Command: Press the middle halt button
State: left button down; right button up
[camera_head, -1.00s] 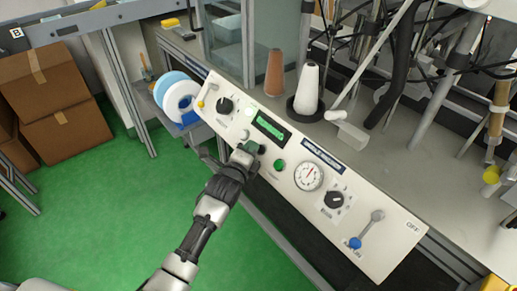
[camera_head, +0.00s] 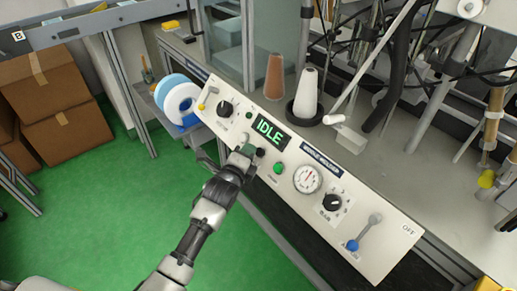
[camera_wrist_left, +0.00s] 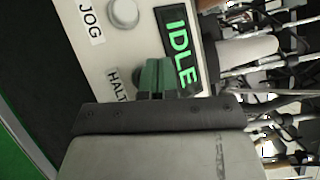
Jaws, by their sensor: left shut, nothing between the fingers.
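The control panel (camera_head: 385,218) runs across the head view. Its display (camera_head: 269,131) reads IDLE in green. My left gripper (camera_head: 249,151) is shut and empty, with its fingertips at the panel just below the display. In the left wrist view, the green fingertips (camera_wrist_left: 158,76) are beside the HALT label (camera_wrist_left: 117,84) and cover the place of the halt button. I cannot tell whether they touch it. A white button (camera_wrist_left: 124,13) with a JOG label (camera_wrist_left: 91,18) is on one side. A green button (camera_head: 279,168) is on the other. My right gripper is not in view.
A gauge (camera_head: 307,179), black knobs (camera_head: 333,202) and a lever with a blue ball end (camera_head: 352,245) share the panel. An OFF label is at its right end. Thread cones (camera_head: 306,97) stand behind it. Cardboard boxes (camera_head: 43,85) are at the left; the green floor between is clear.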

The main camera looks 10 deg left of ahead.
pick_arm(q)
jog(key=s+a+r+p, duration=0.1)
jog(key=p, duration=0.1)
jog(key=s+a+r+p, duration=0.1)
jog(key=s+r+p, duration=0.1)
jog(key=p, duration=0.1)
jog(key=shift+a+r, duration=0.1)
jog(key=shift+a, duration=0.15)
dwell(0.3)
dwell(0.6)
